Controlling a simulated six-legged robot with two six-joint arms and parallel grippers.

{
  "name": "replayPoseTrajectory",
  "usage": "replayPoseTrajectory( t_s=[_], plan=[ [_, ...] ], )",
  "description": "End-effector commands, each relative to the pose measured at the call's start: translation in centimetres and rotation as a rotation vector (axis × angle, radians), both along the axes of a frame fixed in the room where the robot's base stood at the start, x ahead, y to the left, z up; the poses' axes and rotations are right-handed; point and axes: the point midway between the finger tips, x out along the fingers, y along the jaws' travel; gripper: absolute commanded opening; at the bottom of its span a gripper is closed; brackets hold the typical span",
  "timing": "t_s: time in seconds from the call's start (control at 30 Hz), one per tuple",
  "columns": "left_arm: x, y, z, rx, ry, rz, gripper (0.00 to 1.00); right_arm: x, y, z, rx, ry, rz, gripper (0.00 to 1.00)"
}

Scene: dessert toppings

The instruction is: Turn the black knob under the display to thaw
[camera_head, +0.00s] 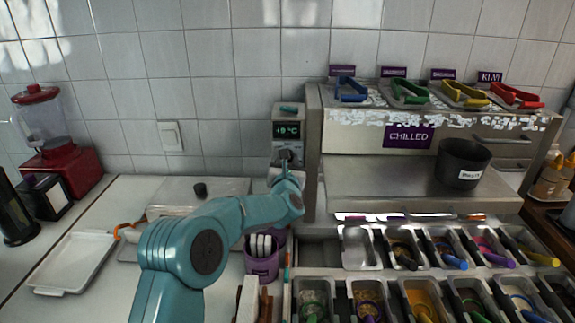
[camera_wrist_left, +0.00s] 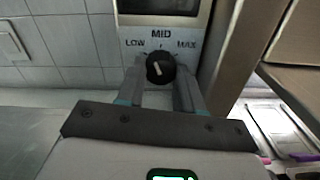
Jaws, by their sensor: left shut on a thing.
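The control box (camera_head: 288,113) stands against the tiled wall. Its display (camera_head: 287,130) shows what looks like "+9°C" in green. Below it is the black knob (camera_wrist_left: 160,66), with LOW, MID and MAX printed around it in the left wrist view. A white mark on the knob's face leans slightly left of upright; I read no "thaw" label. My left gripper (camera_wrist_left: 161,73) is shut on the knob, a finger on each side. In the head view this gripper (camera_head: 287,162) reaches the box and partly hides the knob. My right gripper is not in view.
The steel chilled unit (camera_head: 335,120) stands right beside the box, with coloured tongs on top and a dark pot (camera_head: 462,160) on its shelf. Topping bins fill the lower right. A purple cup (camera_head: 263,262) stands under my arm. A white tray (camera_head: 70,262) lies left.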

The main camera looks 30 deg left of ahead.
Motion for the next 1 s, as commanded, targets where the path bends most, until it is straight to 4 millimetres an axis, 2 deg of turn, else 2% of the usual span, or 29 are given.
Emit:
replayPoseTrajectory(
  t_s=[0.03, 0.2, 0.4, 0.7, 1.0],
  plan=[
    [0.0, 0.0, -0.3, 0.019, 0.006, 0.000, 0.05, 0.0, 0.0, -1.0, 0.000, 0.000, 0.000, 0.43],
    [0.0, -0.1, -0.4, 0.122, 0.053, -0.001, 0.05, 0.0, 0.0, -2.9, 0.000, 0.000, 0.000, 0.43],
    [0.0, 0.0, -0.3, 0.261, 0.122, -0.001, 0.05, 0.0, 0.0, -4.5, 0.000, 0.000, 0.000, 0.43],
    [0.0, 0.0, 0.0, 0.425, 0.202, -0.001, 0.05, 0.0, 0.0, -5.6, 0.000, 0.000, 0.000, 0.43],
    [0.0, 0.0, 0.1, 0.501, 0.240, -0.003, 0.05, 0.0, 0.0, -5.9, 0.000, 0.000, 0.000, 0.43]
  ],
)
